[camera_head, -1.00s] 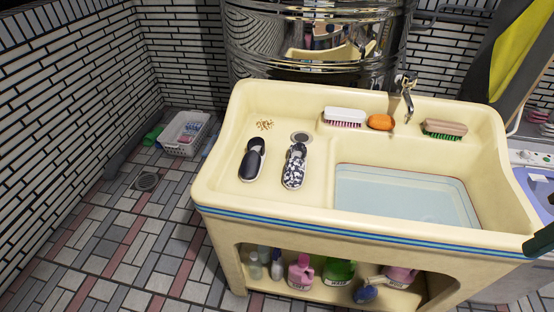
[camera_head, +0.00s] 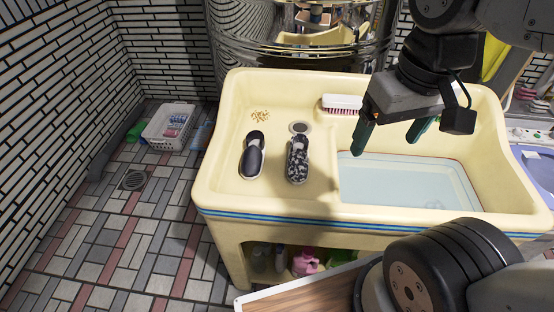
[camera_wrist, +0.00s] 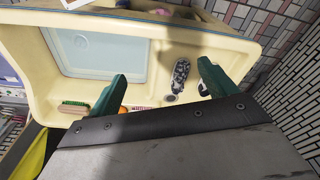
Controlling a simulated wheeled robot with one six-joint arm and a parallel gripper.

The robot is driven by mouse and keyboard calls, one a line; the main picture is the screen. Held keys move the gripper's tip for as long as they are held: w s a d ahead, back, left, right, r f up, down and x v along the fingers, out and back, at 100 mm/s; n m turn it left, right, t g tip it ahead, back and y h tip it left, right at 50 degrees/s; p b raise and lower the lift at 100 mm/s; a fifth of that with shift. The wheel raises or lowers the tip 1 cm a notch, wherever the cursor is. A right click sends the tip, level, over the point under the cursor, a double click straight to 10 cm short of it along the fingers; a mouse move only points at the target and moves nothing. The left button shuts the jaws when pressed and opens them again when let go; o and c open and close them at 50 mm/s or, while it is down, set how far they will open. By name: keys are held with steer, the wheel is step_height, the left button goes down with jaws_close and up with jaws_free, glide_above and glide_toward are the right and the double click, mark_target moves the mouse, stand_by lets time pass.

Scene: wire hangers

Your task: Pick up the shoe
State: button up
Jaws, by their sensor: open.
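Two shoes lie side by side on the left deck of the cream sink (camera_head: 225,190). The left one is a plain dark shoe (camera_head: 253,157); the right one is a black-and-white patterned shoe (camera_head: 297,160). My gripper (camera_head: 388,142) is open and empty above the water basin, to the right of both shoes. In the wrist view the patterned shoe (camera_wrist: 180,76) shows between the green fingers, farther off. The dark shoe (camera_wrist: 203,89) is mostly hidden behind the right finger there.
A white brush (camera_head: 342,103) lies on the sink's back ledge. A green-bristled brush (camera_wrist: 74,107) is partly hidden by a finger. The water basin (camera_head: 405,182) fills the sink's right part. A drain (camera_head: 299,127) is behind the patterned shoe. A white basket (camera_head: 170,127) stands on the floor.

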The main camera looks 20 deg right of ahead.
steer(key=w+a+f+m, duration=0.1)
steer(key=w+f, duration=0.3)
steer(key=w, duration=0.5)
steer(key=m+g, duration=0.1)
steer(key=m, duration=0.2)
glide_above(299, 158)
steer(key=f, duration=1.8)
steer(key=shift+d+f, duration=0.2)
steer(key=f, duration=0.8)
steer(key=shift+w+a+f, duration=0.1)
steer(key=shift+a, duration=0.15)
steer(key=c, duration=1.4)
